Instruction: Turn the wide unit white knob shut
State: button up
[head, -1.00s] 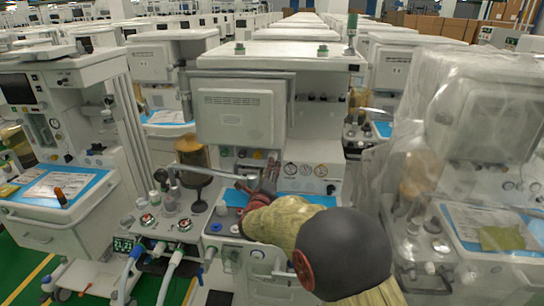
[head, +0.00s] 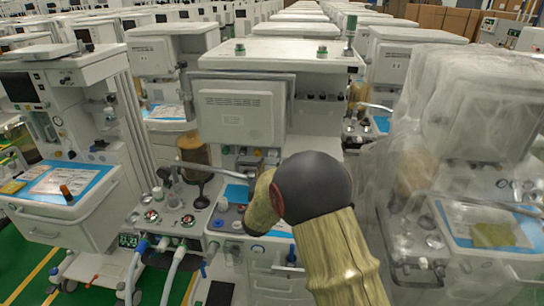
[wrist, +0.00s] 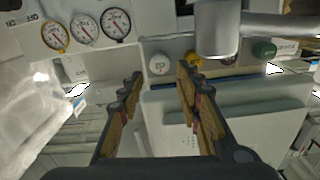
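The wide unit (head: 290,55) is the middle cart in the head view, with a row of knobs under its screen housing. The white knob (wrist: 159,64) shows in the wrist view as a small round cap, left of a yellow knob (wrist: 193,59). My gripper (wrist: 158,76) is open. Its two fingers lie left and right of the white knob in the picture, and nothing is between the pads. I cannot tell how far the tips are from the knob. In the head view my arm hides the gripper.
A metal tube (wrist: 218,32) crosses close to the right finger in the wrist view. A green knob (wrist: 264,49) is farther right, and three gauges (wrist: 85,31) are on the left. A plastic-covered cart (head: 470,130) stands close on the right in the head view.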

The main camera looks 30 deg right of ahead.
aim_at(272, 156)
jog(key=b+x, duration=0.1)
jog(key=x, duration=0.6)
jog(key=shift+w+d+b, duration=0.2)
jog(key=shift+w+b, duration=0.05)
jog(key=shift+b, duration=0.15)
jog(key=c, duration=0.8)
jog(key=shift+c, duration=0.5)
